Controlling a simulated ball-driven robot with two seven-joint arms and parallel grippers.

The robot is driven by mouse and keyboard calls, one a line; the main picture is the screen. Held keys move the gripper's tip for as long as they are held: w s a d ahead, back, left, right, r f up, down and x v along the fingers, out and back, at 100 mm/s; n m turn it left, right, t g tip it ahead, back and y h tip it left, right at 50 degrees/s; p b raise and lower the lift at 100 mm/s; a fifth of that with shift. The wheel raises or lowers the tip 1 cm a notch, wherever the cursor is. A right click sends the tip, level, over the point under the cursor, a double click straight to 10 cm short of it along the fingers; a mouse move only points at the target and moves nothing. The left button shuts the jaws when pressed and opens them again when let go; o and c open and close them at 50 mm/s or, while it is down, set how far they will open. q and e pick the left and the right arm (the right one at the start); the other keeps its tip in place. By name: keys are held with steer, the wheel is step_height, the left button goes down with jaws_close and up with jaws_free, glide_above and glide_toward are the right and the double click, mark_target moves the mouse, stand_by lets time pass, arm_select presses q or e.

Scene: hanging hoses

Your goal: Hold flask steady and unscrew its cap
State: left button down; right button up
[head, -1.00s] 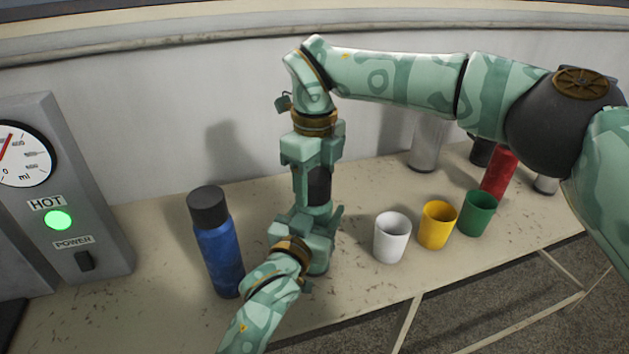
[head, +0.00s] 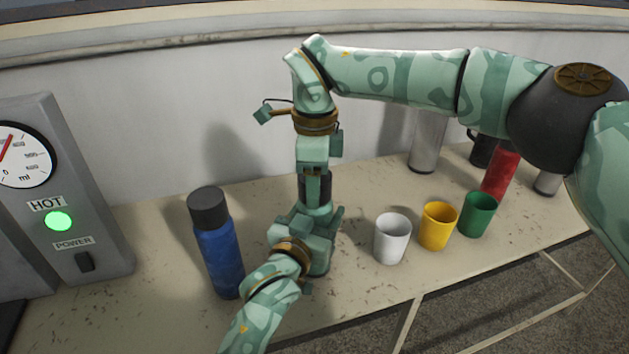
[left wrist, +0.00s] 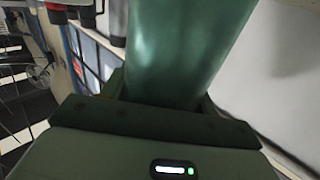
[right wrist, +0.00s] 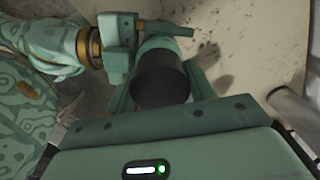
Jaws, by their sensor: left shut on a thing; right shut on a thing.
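The green flask (head: 318,211) stands upright on the bench, partly hidden by my grippers; its green body fills the top of the left wrist view (left wrist: 185,45). Its dark cap (head: 320,188) is on top and shows from above in the right wrist view (right wrist: 160,80). My left gripper (head: 316,238) is shut on the flask's body, low down, and hides much of it. My right gripper (head: 314,172) points straight down from above and is shut on the cap, with a finger on either side in the right wrist view.
A blue flask with a black cap (head: 218,257) stands close on the left. White (head: 391,240), yellow (head: 437,228) and green (head: 478,215) cups stand to the right. A grey panel with a dial (head: 70,200) is at far left. A red flask (head: 500,172) and metal containers stand behind.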

steer(key=shift+r, duration=0.15)
steer(key=shift+r, duration=0.9)
steer(key=shift+r, duration=2)
arm_select(q)
steer(key=shift+c, duration=1.6)
jaws_free()
